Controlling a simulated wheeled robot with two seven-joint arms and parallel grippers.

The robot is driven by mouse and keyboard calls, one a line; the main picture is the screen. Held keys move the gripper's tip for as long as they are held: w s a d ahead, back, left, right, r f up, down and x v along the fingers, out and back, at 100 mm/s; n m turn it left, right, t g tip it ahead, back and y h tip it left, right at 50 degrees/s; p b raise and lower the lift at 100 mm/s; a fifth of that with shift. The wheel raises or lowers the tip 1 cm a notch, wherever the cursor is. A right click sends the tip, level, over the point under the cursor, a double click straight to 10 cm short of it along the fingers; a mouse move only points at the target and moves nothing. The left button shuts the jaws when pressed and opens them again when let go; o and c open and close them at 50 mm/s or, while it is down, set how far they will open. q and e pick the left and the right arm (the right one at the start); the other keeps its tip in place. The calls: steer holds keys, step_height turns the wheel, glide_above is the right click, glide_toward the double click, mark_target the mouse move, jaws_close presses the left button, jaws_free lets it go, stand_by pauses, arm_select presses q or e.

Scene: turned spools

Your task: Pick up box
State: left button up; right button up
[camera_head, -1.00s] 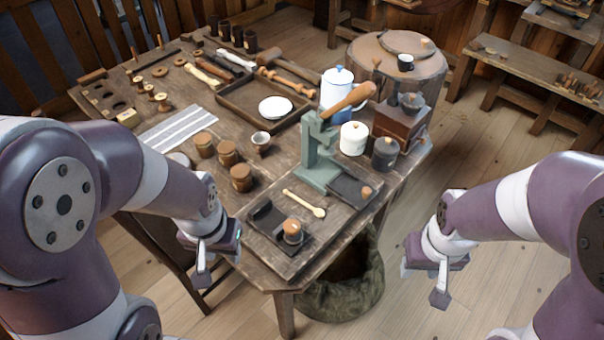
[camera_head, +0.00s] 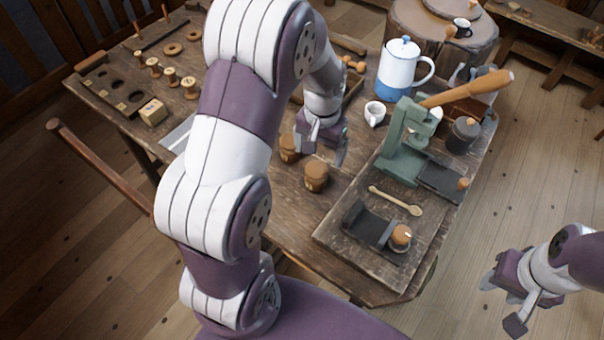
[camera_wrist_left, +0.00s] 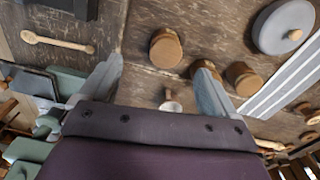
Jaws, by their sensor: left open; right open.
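A small light wooden box-like block (camera_head: 152,112) sits at the left side of the table, beside the dark rack with round holes. I cannot tell for sure that it is the box. My left gripper (camera_head: 322,150) is open over the middle of the table, to the right of that block and apart from it. It is just above wooden lidded jars (camera_head: 316,176). In the left wrist view a jar (camera_wrist_left: 166,48) shows between the open fingers (camera_wrist_left: 160,88), and another is partly behind one finger. My right gripper (camera_head: 503,303) is open and empty, off the table at lower right.
A green lever press (camera_head: 400,150), a blue-white pot (camera_head: 402,70) and a small white cup (camera_head: 375,113) stand right of my left gripper. A board (camera_head: 340,240) with a wooden spoon (camera_head: 395,201) lies at the front. My left arm hides part of the table.

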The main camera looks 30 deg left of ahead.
mark_target(316, 176)
arm_select(q)
steer(key=shift+w+a+f, duration=0.25)
steer(key=shift+w+f, duration=0.15)
steer(key=shift+f, duration=0.1)
steer(key=shift+w+a+f, duration=0.25)
steer(key=shift+w+f, duration=0.15)
steer(key=shift+f, duration=0.05)
steer(key=f, duration=1.2)
steer(key=shift+a, duration=0.25)
steer(key=c, duration=1.1)
